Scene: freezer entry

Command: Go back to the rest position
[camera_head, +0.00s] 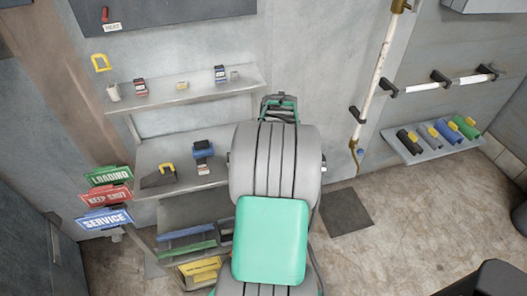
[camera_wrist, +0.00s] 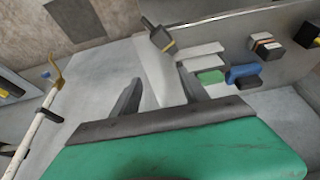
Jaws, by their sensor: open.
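My gripper shows in the wrist view (camera_wrist: 158,100) with its two dark fingers apart and nothing between them. In the head view, my grey and green arm reaches up in front of the shelves at the middle, and its gripper end (camera_head: 280,104) is partly hidden by the arm. A shelf wall lies behind it. I see no thing held.
An upper shelf (camera_head: 190,92) and a middle shelf (camera_head: 220,178) hold small items. Loading (camera_head: 108,178), keep shut (camera_head: 106,198) and service (camera_head: 104,220) signs stand at left. A white pipe (camera_head: 378,75) and a tray of coloured rolls (camera_head: 400,148) are at right.

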